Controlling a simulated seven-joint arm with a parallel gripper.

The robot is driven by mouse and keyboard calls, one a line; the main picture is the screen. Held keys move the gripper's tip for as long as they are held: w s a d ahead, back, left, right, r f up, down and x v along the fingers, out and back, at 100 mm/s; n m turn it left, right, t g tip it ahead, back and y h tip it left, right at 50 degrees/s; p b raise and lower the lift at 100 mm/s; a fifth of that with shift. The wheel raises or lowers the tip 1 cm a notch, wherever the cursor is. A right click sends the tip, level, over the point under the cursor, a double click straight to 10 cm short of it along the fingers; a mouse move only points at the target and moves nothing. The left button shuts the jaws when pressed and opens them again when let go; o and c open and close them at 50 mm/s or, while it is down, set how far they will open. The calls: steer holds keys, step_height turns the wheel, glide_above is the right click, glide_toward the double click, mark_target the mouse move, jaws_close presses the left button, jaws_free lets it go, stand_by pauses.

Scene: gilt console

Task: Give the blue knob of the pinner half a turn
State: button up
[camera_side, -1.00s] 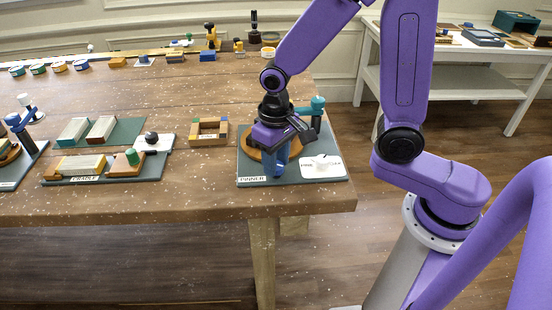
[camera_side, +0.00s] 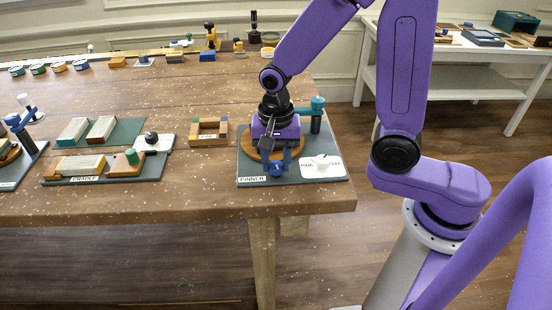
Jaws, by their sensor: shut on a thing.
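The pinner is a dark grey board (camera_side: 245,165) at the table's right front corner, labelled PINNER (camera_side: 253,180). A round wooden disc (camera_side: 294,153) lies on it. The blue knob (camera_side: 277,170) shows at the disc's front edge, just below my gripper. My gripper (camera_side: 273,158) points down over the front of the disc, its jaws shut on the blue knob. The fingers and the disc hide part of the knob. A teal-topped dark post (camera_side: 317,112) stands behind on the right of the board.
A white plate with a white knob (camera_side: 321,166) is at the board's right front. A wooden frame (camera_side: 209,133) stands to the left, and the cradle board (camera_side: 120,178) beyond it. The table's front edge (camera_side: 200,214) is close.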

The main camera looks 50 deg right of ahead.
mark_target(276, 165)
steer(key=shift+m, duration=0.8)
steer(key=o, duration=1)
steer(key=shift+o, duration=0.2)
steer(key=shift+r, duration=0.1)
step_height(276, 165, up, 17)
steer(key=shift+r, duration=0.15)
